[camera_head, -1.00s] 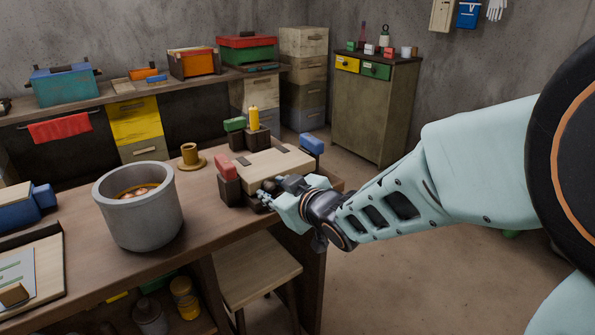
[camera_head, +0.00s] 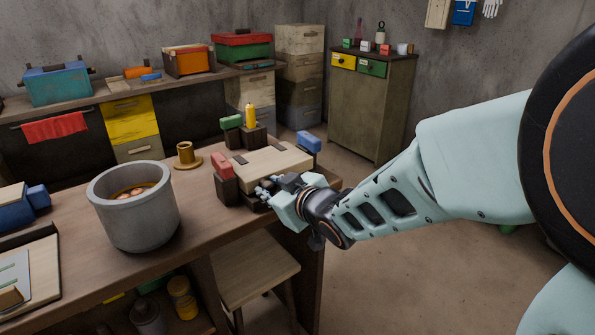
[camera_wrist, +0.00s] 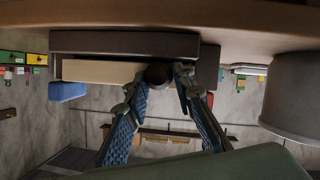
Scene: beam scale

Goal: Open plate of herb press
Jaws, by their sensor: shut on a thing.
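The herb press stands at the right end of the workbench. Its pale wooden plate (camera_head: 272,164) lies over a dark base and looks nearly flat. My gripper (camera_head: 268,192) is at the plate's near edge. In the wrist view, my gripper (camera_wrist: 162,86) has its two fingers on either side of a dark round knob (camera_wrist: 157,74) at the edge of the pale plate (camera_wrist: 98,71), shut on it. The dark base (camera_wrist: 120,44) shows beside the plate. The knob is mostly hidden by my fingers in the head view.
A red block (camera_head: 222,165), a blue block (camera_head: 308,141) and a green block (camera_head: 231,122) sit around the press. A yellow bottle (camera_head: 250,116) stands behind it. A grey pot (camera_head: 133,212) is to the left. A stool (camera_head: 253,272) stands below the bench edge.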

